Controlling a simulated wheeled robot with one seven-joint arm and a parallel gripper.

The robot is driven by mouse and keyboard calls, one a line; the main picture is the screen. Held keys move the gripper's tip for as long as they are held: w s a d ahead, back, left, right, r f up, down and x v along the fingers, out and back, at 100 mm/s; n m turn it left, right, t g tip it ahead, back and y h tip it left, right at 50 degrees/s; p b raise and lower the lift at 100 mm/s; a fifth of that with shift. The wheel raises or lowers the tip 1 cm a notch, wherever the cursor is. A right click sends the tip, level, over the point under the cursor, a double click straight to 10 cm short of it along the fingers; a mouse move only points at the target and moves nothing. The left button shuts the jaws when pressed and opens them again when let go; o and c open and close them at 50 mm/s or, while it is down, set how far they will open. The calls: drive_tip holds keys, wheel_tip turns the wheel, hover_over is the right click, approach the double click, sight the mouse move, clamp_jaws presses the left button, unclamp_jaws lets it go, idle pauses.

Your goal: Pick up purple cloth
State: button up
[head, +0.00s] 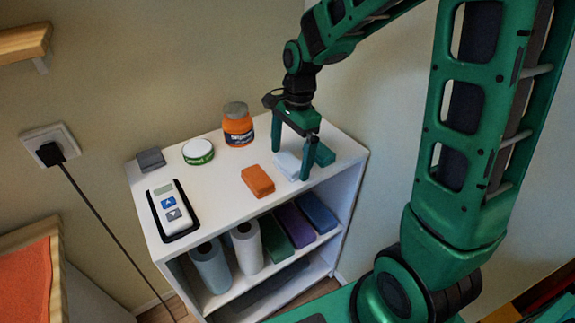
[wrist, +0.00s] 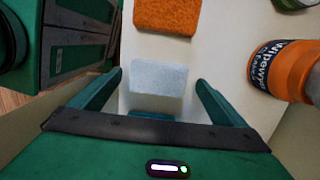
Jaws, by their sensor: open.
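A purple folded item (head: 294,222), which looks like cloth, lies in the shelf compartment under the white top, between a green and a blue one. It is not in the wrist view. My gripper (head: 291,165) is open above the white top, with its fingers on either side of a pale blue-white cloth (head: 285,163). In the wrist view that cloth (wrist: 157,78) lies between the open fingertips (wrist: 160,76). I cannot tell whether the fingers touch the top. No purple cloth shows on the top.
Rolls (head: 247,247) stand below. A wall stands close behind.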

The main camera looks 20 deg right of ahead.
sight(289, 161)
drive_tip(key=shift+f, duration=0.1)
drive_tip(key=c, duration=1.2)
drive_tip(key=shift+c, duration=0.2)
wheel_tip(289, 161, up, 4)
drive_tip(key=shift+a+r, duration=0.15)
drive_tip(key=shift+r, duration=0.1)
drive_tip(key=s+a+r, duration=0.6)
drive_tip(key=a, duration=0.3)
drive_tip(key=shift+a+r, duration=0.25)
drive_tip(key=shift+a, duration=0.15)
drive_tip(key=o, duration=0.3)
drive_tip(key=shift+c, duration=0.4)
